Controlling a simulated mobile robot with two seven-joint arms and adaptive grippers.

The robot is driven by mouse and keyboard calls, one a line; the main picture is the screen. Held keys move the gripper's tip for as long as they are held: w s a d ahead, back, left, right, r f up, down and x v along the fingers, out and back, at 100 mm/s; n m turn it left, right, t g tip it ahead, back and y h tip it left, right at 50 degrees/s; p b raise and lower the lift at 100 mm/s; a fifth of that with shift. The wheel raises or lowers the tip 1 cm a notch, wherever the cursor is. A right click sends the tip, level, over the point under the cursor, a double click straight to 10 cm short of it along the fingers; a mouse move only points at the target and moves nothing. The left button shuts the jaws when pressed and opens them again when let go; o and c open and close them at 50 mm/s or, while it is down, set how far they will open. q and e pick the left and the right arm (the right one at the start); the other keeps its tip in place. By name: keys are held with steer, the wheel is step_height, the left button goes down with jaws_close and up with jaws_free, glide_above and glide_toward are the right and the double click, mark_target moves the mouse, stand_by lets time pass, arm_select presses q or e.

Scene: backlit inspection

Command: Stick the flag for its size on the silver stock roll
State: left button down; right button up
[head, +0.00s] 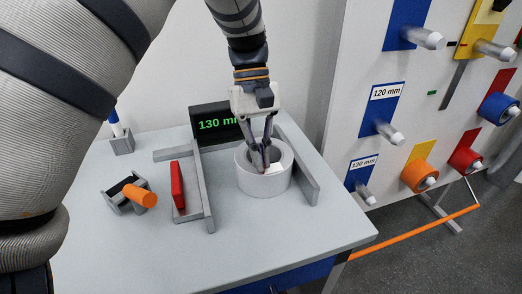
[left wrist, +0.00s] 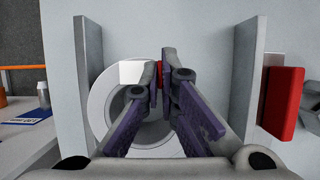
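The silver stock roll (head: 262,182) is a pale grey ring with an open middle, standing on the table. It also shows in the left wrist view (left wrist: 101,122). My left gripper (head: 264,168) points down at the roll's opening and near rim. Its fingertips (left wrist: 159,72) are close together, with a small red bit between them. A white flag (left wrist: 132,72) sticks out beside the tips, over the roll's rim; it also shows in the head view (head: 275,169). Whether it touches the roll is hard to tell. My right gripper is not in view.
A display (head: 212,124) behind the roll reads 130 mm, partly hidden. Grey rails (head: 302,172) flank the roll. A red block (head: 177,185) and an orange cylinder (head: 140,196) sit left. The table's front is clear.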

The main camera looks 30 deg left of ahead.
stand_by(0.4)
arm_select(q)
steer(key=c, duration=1.7)
jaws_free()
steer(key=v, duration=1.2)
